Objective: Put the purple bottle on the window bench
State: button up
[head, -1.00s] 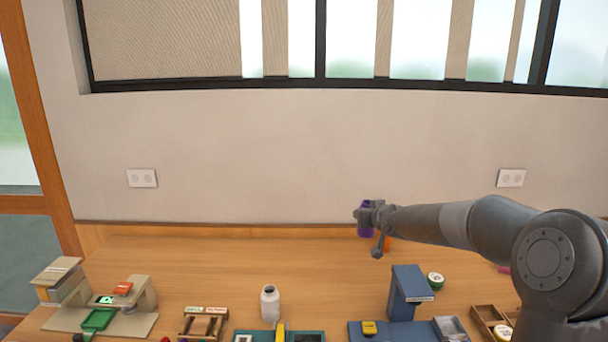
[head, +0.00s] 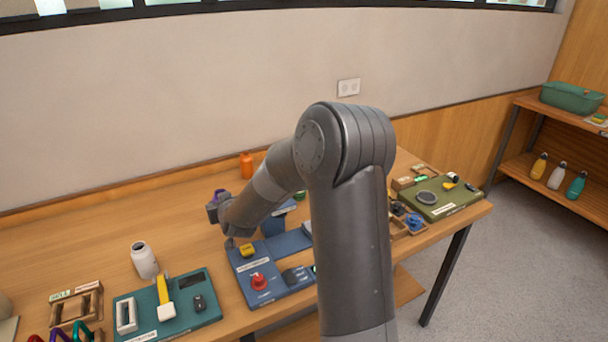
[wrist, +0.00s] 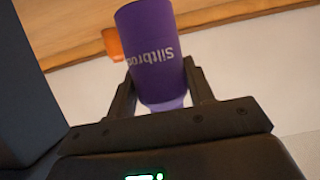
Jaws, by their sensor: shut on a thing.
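The purple bottle (wrist: 155,55) is held between the two fingers of my gripper (wrist: 163,95) in the wrist view, its white lettering showing upside down there. In the head view only a bit of the purple bottle (head: 219,193) shows at my gripper (head: 215,210). My gripper is over the wooden bench (head: 190,225) that runs along the wall under the window. My own arm partly hides the bench. I cannot tell whether the bottle touches the bench top.
An orange bottle (head: 246,166) stands behind my gripper, near the wall. A white bottle (head: 144,260) stands left. A blue board (head: 262,270), a teal board (head: 185,315) and an olive board (head: 440,198) occupy the front. A shelf (head: 530,165) at right holds several bottles.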

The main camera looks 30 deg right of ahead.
notch_tip(320, 180, up, 17)
jog(key=d+m+h, duration=0.3)
jog(key=d+h, duration=0.1)
jog(key=d, duration=1.9)
jog(key=s+d+m+g+h, duration=0.15)
jog(key=s+d, duration=0.35)
jog(key=d, duration=0.7)
jog(key=s+d+m+g+h, duration=0.15)
jog(key=s+d, duration=0.35)
jog(key=d, duration=0.8)
notch_tip(320, 180, down, 11)
jog(key=shift+m+t, duration=0.3)
jog(key=shift+m, duration=0.1)
jog(key=w+a+f, duration=0.2)
jog(key=w+f, duration=0.1)
jog(key=f, duration=0.1)
jog(key=w+a+f, duration=0.2)
jog(key=w+f, duration=0.1)
jog(key=w+a+f, duration=0.1)
jog(key=w+f, duration=0.3)
jog(key=shift+a+f, duration=0.35)
jog(key=shift+a, duration=0.05)
jog(key=shift+h, duration=0.3)
jog(key=o, duration=1.2)
jog(key=shift+f, duration=0.1)
